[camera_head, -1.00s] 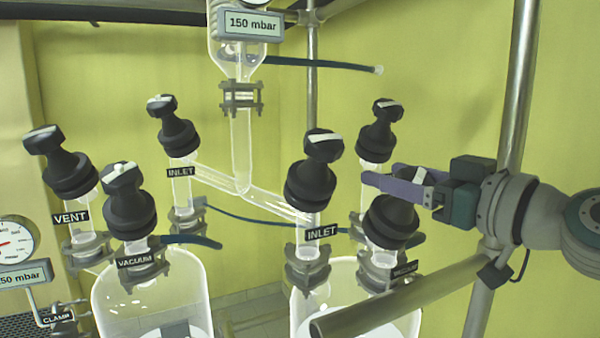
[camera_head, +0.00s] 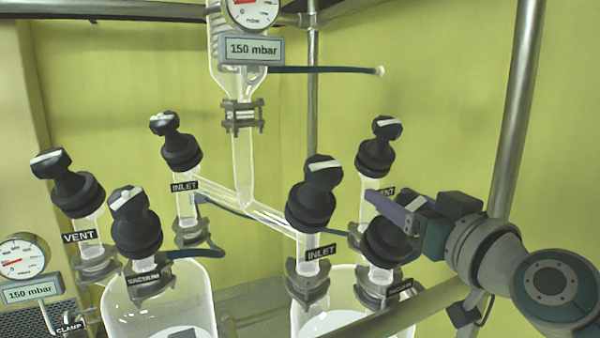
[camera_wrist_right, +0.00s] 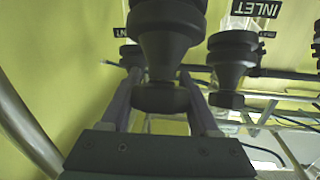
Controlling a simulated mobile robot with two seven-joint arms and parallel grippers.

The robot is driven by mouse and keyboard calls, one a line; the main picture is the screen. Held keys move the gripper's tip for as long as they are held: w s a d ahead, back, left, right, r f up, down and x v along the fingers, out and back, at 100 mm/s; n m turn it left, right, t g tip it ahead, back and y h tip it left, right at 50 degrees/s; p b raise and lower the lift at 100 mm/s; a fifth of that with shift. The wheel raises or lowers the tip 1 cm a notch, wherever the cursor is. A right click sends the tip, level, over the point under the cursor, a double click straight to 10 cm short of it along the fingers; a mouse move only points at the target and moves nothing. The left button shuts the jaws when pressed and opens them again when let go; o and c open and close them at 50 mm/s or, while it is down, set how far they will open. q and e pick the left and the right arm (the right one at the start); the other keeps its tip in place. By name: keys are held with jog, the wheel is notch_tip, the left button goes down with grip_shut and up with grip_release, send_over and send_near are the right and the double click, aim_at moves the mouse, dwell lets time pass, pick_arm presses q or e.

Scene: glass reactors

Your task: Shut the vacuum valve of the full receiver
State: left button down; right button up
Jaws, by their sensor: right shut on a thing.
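The right receiver (camera_head: 318,322) is a clear glass vessel with white inside its lower part. Its black vacuum valve (camera_head: 385,248) stands at its right, above a partly hidden VACUUM label (camera_head: 399,288). My right gripper (camera_head: 398,215) is shut on this valve's knob, coming from the right; its purple finger hides part of the knob. In the right wrist view the knob (camera_wrist_right: 160,97) sits between the two fingers of the gripper (camera_wrist_right: 158,108). The left receiver (camera_head: 205,300) has its own vacuum valve (camera_head: 135,225) with a white-marked knob. My left gripper is not in view.
The right receiver's inlet valve (camera_head: 311,195) and vent valve (camera_head: 376,150) stand close to my right gripper. Another inlet valve (camera_head: 180,145) and vent valve (camera_head: 75,190) serve the left side. A metal post (camera_head: 518,110) rises behind my right arm.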

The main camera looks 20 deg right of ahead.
jog(key=shift+d+r+m+g+h+p, duration=0.1)
jog(key=shift+m+g+h+p, duration=0.05)
jog(key=shift+m+h+p, duration=0.6)
jog(key=shift+d+r+m+g+h+p, duration=0.1)
jog(key=shift+m+g+h+p, duration=0.05)
jog(key=shift+m+h+p, duration=0.55)
jog(key=shift+d+f+m+h, duration=0.1)
jog(key=shift+f+m+h, duration=0.05)
jog(key=shift+m+h, duration=0.25)
jog(key=o, duration=1.4)
jog(key=shift+s+f, duration=0.1)
